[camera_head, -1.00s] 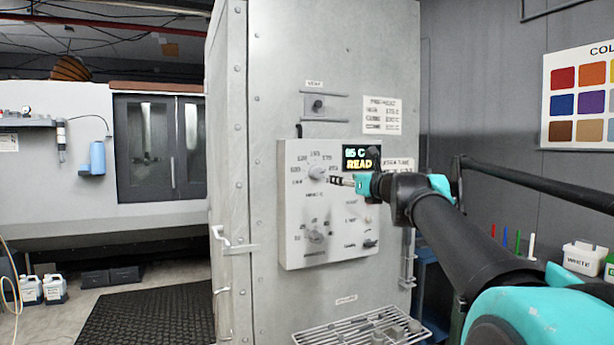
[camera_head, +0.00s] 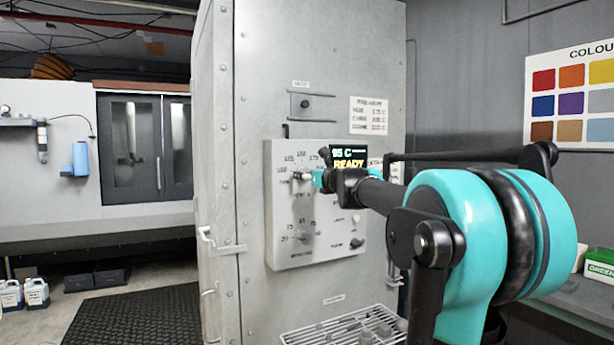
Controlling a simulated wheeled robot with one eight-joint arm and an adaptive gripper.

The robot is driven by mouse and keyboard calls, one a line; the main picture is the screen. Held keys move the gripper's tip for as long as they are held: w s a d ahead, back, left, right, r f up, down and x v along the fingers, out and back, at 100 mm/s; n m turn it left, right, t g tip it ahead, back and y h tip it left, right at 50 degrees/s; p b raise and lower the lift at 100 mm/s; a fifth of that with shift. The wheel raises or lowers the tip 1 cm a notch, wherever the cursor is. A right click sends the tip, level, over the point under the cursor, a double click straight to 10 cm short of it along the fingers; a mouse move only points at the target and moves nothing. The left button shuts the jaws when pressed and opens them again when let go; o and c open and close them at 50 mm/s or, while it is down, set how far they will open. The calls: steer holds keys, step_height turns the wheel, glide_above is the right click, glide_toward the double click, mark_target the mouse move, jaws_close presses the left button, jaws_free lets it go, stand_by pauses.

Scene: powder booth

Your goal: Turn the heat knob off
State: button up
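A pale control panel (camera_head: 290,255) is fixed to the front of the grey booth cabinet. Its upper dial, ringed with temperature figures, carries the heat knob (camera_head: 299,176), now partly hidden by my gripper. My gripper (camera_head: 306,177) is at this knob, coming in from the right, its tips touching it or very close. The fingers are too small and covered to show whether they are closed on the knob. The knob's pointer direction cannot be read. The display (camera_head: 347,157) beside it reads 95 C and READY.
A second dial knob (camera_head: 304,236) and small switches (camera_head: 356,242) sit lower on the panel. A wire rack (camera_head: 340,330) juts out below. A toggle plate (camera_head: 313,106) is above. Open floor with a black mat (camera_head: 140,318) lies left.

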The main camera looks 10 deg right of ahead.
steer(key=shift+w+a, duration=0.15)
steer(key=shift+w, duration=0.25)
steer(key=c, duration=1.2)
steer(key=shift+o, duration=0.2)
